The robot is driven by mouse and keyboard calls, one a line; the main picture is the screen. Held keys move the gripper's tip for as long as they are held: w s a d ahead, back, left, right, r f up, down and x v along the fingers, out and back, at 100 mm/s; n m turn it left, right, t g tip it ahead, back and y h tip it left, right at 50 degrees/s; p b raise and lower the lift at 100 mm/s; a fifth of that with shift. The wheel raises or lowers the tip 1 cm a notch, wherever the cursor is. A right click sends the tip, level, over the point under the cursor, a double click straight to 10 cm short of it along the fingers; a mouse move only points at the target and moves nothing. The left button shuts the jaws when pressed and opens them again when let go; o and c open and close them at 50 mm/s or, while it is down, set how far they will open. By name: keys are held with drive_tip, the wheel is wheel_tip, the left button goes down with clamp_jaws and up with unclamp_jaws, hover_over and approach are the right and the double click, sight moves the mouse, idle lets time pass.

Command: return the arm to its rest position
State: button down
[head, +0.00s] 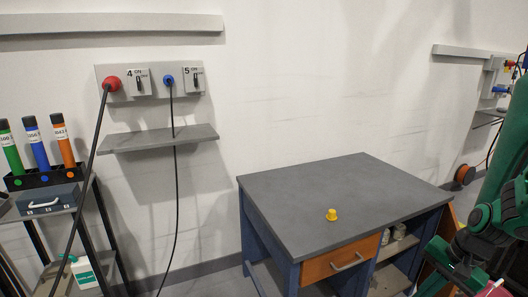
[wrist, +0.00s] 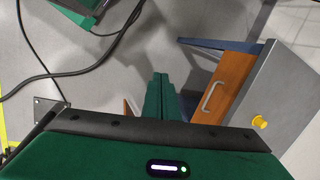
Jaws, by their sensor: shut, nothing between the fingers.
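My arm (head: 482,232) shows at the right edge of the head view, folded beside the right end of the workbench, its green and dark links partly cut off by the frame. In the wrist view my gripper (wrist: 160,80) points down over the grey floor, its two green fingers together with nothing between them. The gripper is apart from the bench and touches nothing that I can see. I cannot make out its fingertips in the head view.
A workbench (head: 300,190) with an orange drawer (head: 340,262) stands nearby, a small yellow piece (head: 331,215) on its top. The bench also shows in the wrist view (wrist: 285,85). Black cables (wrist: 75,72) lie on the floor. A rack with coloured tubes (head: 40,145) stands left.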

drive_tip(key=s+r+n+g+h, duration=0.1)
drive_tip(key=s+r+n, duration=0.1)
drive_tip(key=s+r, duration=0.4)
drive_tip(key=s+r+n+g+h, duration=0.1)
drive_tip(key=s+r+n, duration=0.1)
drive_tip(key=s+r, duration=0.4)
drive_tip(key=s, duration=0.5)
drive_tip(key=shift+s+d+n, duration=0.3)
drive_tip(key=shift+d, duration=0.1)
